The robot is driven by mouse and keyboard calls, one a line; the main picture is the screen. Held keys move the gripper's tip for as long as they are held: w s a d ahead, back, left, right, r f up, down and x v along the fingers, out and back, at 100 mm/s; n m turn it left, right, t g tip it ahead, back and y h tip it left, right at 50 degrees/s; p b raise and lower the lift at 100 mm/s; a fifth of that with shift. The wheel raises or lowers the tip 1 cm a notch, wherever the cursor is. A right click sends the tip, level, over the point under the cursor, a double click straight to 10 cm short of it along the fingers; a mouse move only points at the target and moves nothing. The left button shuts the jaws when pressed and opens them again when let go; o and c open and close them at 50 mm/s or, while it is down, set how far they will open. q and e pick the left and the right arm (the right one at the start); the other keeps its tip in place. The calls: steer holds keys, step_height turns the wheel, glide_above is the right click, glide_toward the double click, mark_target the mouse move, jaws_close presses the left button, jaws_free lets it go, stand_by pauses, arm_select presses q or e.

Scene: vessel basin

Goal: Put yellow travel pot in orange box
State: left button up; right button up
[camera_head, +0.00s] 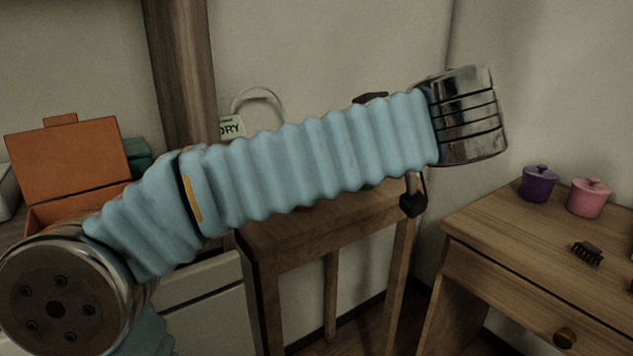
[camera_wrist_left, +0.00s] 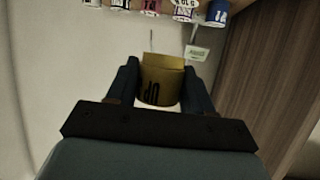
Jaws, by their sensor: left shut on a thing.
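The yellow travel pot (camera_wrist_left: 161,80) shows in the left wrist view, with dark lettering on its side. My left gripper (camera_wrist_left: 160,72) is shut on it, one dark finger on each side. In the head view my blue-sleeved left arm crosses the picture and hides the pot and most of the gripper. The orange box (camera_head: 60,214) stands at the far left of the head view. Its orange lid (camera_head: 68,163) is raised at the back. My arm covers part of the box, and its inside is mostly hidden. My right gripper is not in view.
A wooden table (camera_head: 310,222) stands behind my arm. A desk (camera_head: 510,240) at the right bears a purple pot (camera_head: 538,185), a pink pot (camera_head: 589,198) and a black clip (camera_head: 587,253). A wooden post (camera_head: 183,75) rises behind the box. Several pots line the wrist view's top edge.

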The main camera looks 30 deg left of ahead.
arm_select(q)
steer(key=w+a+f, duration=0.2)
steer(key=w, duration=0.1)
steer(key=w+a+f+b, duration=0.1)
steer(key=w+a+f, duration=0.1)
steer(key=w+f, duration=0.1)
steer(key=w+a+f, duration=0.2)
steer(key=w, duration=0.1)
steer(key=shift+w+a+f+b, duration=0.1)
steer(key=shift+a+f+b, duration=0.2)
steer(key=shift+a, duration=0.05)
steer(key=f, duration=0.1)
steer(key=w+f+b, duration=0.1)
steer(key=f, duration=0.1)
steer(key=a+f, duration=0.1)
steer(key=f, duration=0.1)
steer(key=shift+w+f+b, duration=0.1)
steer(key=shift+w+b, duration=0.1)
steer(key=shift+b, duration=0.15)
steer(key=o, duration=0.7)
